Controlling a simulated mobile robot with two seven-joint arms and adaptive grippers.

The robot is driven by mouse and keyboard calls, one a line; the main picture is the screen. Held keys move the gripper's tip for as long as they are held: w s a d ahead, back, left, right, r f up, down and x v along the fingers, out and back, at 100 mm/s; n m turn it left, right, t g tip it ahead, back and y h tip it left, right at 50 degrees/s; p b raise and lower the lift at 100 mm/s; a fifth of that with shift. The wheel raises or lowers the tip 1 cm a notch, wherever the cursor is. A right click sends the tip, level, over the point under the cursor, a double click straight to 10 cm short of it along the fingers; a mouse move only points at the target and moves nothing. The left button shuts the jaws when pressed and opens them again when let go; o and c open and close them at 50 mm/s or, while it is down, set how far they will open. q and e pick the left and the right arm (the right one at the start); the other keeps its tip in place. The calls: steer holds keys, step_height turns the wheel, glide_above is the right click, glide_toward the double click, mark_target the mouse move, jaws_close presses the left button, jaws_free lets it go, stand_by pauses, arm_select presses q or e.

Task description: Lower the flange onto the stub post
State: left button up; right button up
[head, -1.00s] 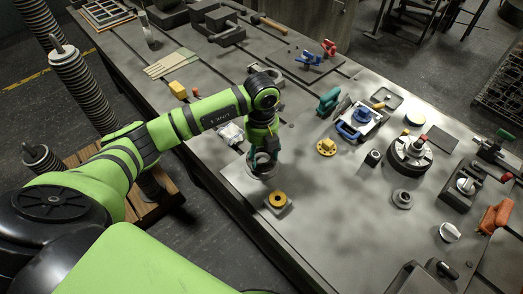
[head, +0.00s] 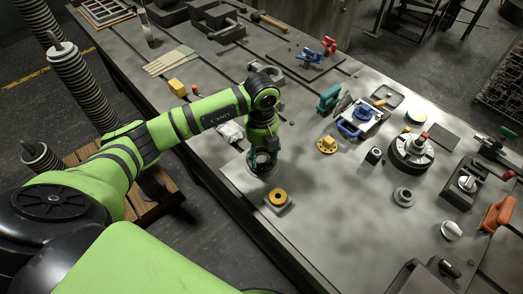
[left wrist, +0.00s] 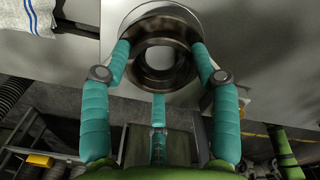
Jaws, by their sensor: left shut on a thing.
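My left gripper (head: 263,154) points down over the near left part of the table, its teal fingers shut on a grey metal flange (head: 262,166). In the left wrist view the flange (left wrist: 160,76) is a ring with an open round hole, and the teal fingers (left wrist: 160,62) close on it from the sides, with another finger at the near side. The arm and gripper cover part of the flange in the head view. I cannot make out the stub post under it, nor whether the flange touches anything below. My right gripper is not in view.
A yellow flanged part (head: 327,145) and a round dark fixture (head: 411,153) stand farther right. The table's near edge is close by.

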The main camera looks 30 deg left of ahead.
arm_select(q)
steer(key=shift+f+b, duration=0.6)
steer(key=shift+f, duration=0.2)
steer(key=o, duration=1.7)
step_height(320, 180, up, 12)
steer(key=shift+r, duration=0.1)
